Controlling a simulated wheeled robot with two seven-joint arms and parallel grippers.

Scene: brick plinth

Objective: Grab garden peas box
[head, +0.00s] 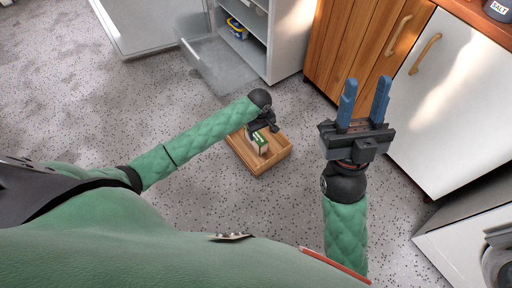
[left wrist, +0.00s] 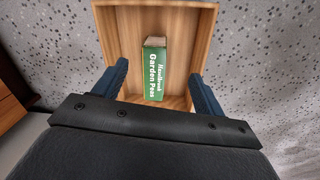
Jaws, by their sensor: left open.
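The garden peas box (left wrist: 155,75) is a green and white carton with "Garden Peas" on its face. It stands inside a wooden crate (left wrist: 208,28), near its middle. In the head view the box (head: 260,143) shows partly under my left gripper. My left gripper (left wrist: 155,90) is open above the crate, with one blue finger on each side of the box in the left wrist view. I cannot tell how far above the box the fingers are. My right gripper (head: 365,100) is raised at the right, its two blue fingers apart with nothing between them.
The wooden crate (head: 283,157) stands on the speckled grey floor (head: 215,215). A fridge with an open drawer (head: 215,65) is at the back, holding a blue and yellow tub (head: 237,28). Wooden cabinets (head: 352,45) and a white door (head: 450,100) are at the right.

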